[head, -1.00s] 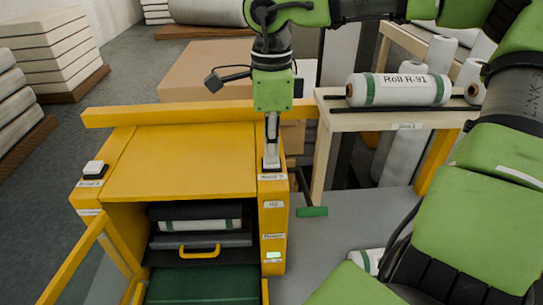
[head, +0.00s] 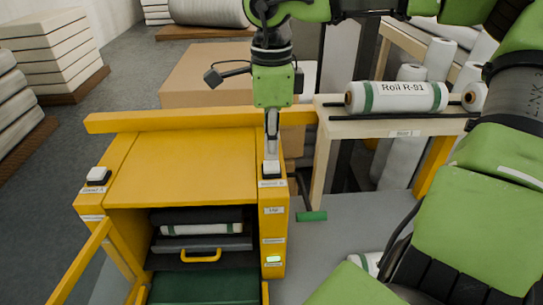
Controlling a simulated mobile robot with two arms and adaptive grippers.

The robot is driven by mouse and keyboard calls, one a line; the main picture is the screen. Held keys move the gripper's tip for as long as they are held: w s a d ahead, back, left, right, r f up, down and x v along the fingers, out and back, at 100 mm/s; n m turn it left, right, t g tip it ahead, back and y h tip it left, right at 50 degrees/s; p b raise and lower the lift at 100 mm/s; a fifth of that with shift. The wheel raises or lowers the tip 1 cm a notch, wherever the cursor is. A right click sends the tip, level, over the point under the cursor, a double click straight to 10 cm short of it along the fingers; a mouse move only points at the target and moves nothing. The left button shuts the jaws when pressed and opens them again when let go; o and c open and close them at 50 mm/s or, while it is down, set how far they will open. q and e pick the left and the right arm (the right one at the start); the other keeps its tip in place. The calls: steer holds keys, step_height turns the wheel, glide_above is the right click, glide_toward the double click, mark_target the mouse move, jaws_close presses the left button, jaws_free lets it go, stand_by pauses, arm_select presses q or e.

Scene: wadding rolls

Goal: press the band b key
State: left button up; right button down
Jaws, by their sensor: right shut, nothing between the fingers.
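The band b key (head: 271,172) is a small pale key on the right top corner of the yellow machine (head: 180,165); a small label (head: 272,183) lies just in front of it. My right gripper (head: 271,158) points straight down at this key with its fingers shut and empty. The fingertips are right over the key and partly hide it; I cannot tell whether they touch it. A similar white key on a dark base (head: 97,175) sits on the left top corner. My left gripper is out of view.
The machine's front is open, with a white roll (head: 201,229) inside above a drawer with a yellow handle (head: 201,256). A green lamp (head: 273,259) glows on its right post. Roll R-91 (head: 425,96) lies on a wooden stand at right. A yellow beam (head: 180,120) runs behind the machine top.

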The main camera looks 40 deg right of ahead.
mark_target(271, 165)
steer(key=shift+r, duration=0.1)
step_height(271, 165, up, 6)
steer(key=p, duration=0.4)
stand_by(0.5)
